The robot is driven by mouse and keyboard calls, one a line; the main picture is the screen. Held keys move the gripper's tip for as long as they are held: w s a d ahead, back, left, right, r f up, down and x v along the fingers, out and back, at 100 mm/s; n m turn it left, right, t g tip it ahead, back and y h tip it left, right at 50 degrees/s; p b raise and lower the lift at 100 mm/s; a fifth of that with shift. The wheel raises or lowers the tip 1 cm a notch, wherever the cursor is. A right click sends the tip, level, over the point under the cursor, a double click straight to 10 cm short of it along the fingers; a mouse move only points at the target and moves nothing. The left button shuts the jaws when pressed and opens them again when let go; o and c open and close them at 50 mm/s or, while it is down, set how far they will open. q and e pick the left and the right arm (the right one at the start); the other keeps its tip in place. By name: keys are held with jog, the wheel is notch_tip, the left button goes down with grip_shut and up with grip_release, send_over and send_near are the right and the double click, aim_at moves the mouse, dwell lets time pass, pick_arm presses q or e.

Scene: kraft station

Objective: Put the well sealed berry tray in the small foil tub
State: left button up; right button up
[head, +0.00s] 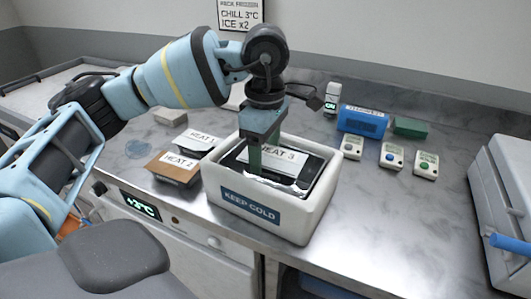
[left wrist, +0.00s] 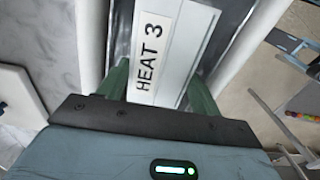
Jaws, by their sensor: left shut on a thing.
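A tray with a white lid label reading HEAT 3 (head: 278,153) sits inside a white box (head: 308,225) marked KEEP COLD, with silvery foil showing around it. My left gripper (head: 255,168) reaches down into the box from above and is shut on this tray. In the left wrist view, the green fingers (left wrist: 160,82) stand on either side of the HEAT 3 label (left wrist: 150,55). The tray labelled HEAT 1 (head: 202,138) and the tray labelled HEAT 2 (head: 181,164) lie left of the box. I cannot tell which tray holds berries. My right gripper is not in view.
A blue pack (head: 362,121), a green block (head: 410,127) and a small white device (head: 332,98) stand at the back. Three white button units (head: 392,155) sit right of the box. A pale case (head: 503,200) stands at far right. The counter before it is clear.

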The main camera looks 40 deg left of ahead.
aim_at(266, 155)
pick_arm(q)
jog(key=shift+f, duration=0.45)
jog(key=shift+f, duration=0.4)
jog(key=shift+f, duration=0.25)
jog(key=o, duration=0.8)
jog(key=shift+c, duration=0.2)
jog(key=shift+r, duration=0.1)
jog(key=shift+r, duration=0.25)
notch_tip(266, 155, up, 13)
jog(key=p, duration=0.1)
jog(key=shift+f+p, duration=0.2)
jog(key=shift+p, duration=0.1)
